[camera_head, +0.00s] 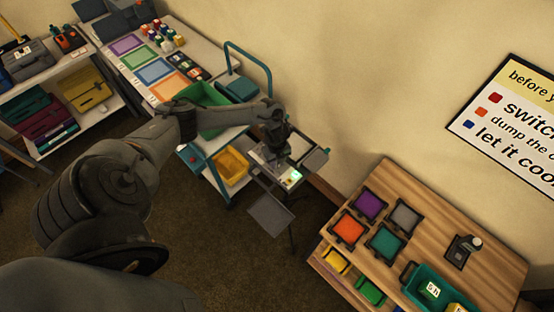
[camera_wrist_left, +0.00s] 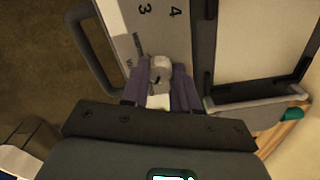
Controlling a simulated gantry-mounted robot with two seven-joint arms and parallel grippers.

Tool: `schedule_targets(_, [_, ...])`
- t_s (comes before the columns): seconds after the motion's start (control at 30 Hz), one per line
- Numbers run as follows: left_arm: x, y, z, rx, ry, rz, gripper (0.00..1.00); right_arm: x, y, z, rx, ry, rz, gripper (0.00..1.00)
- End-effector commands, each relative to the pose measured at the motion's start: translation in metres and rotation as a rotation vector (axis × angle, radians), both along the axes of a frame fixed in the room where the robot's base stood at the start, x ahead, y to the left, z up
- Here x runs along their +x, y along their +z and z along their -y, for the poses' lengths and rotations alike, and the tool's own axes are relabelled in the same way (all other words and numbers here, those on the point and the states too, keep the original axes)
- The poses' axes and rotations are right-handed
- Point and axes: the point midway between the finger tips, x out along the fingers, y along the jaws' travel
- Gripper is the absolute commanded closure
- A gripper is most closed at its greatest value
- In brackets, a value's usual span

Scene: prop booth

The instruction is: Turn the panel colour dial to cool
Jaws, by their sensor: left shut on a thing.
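The light panel (camera_head: 287,179) stands by the wall at the right end of the trolley, with a small glowing patch on its face. My left gripper (camera_head: 275,157) reaches down onto the panel and hides part of it. In the left wrist view, the grey panel face (camera_wrist_left: 160,20) carries the printed figures 3 and 4. A small pale grey dial (camera_wrist_left: 159,66) with a dark mark sits between the fingertips of my left gripper (camera_wrist_left: 164,80), which is shut on it. The lettering beside the dial is partly hidden and cannot be read fully. My right gripper is not in view.
Dark flaps (camera_head: 270,215) stick out around the panel. A teal trolley (camera_head: 215,180) with a green bin (camera_head: 213,97) and a yellow bin (camera_head: 232,165) stands just left. A wooden table (camera_head: 440,220) with coloured squares is at right; bare floor lies between.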

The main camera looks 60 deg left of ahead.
Motion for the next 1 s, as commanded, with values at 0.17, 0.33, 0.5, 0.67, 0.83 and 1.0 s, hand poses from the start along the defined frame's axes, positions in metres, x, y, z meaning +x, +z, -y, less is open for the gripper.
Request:
schedule_targets(0.17, [0.0004, 0.0014, 0.0003, -0.001, 0.037, 0.0, 1.0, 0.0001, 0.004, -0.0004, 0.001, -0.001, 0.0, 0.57])
schedule_targets(0.33, [0.0003, 0.0009, 0.0001, -0.001, 0.049, 0.0, 1.0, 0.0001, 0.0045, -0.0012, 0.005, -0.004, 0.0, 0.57])
schedule_targets(0.5, [0.0003, 0.0007, 0.0001, -0.001, 0.049, 0.0, 1.0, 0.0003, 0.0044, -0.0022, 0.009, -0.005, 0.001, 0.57])
schedule_targets(0.67, [0.0003, 0.0007, 0.0001, -0.001, 0.049, 0.0, 0.66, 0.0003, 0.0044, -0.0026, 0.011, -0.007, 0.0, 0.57])
schedule_targets(0.83, [0.0003, 0.0005, 0.0, -0.001, 0.049, 0.0, 0.45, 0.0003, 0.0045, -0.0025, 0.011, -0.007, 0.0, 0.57])
schedule_targets(1.0, [0.0001, 0.0003, 0.0, 0.0, 0.049, 0.0, 0.45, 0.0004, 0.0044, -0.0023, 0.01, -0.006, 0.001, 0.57])
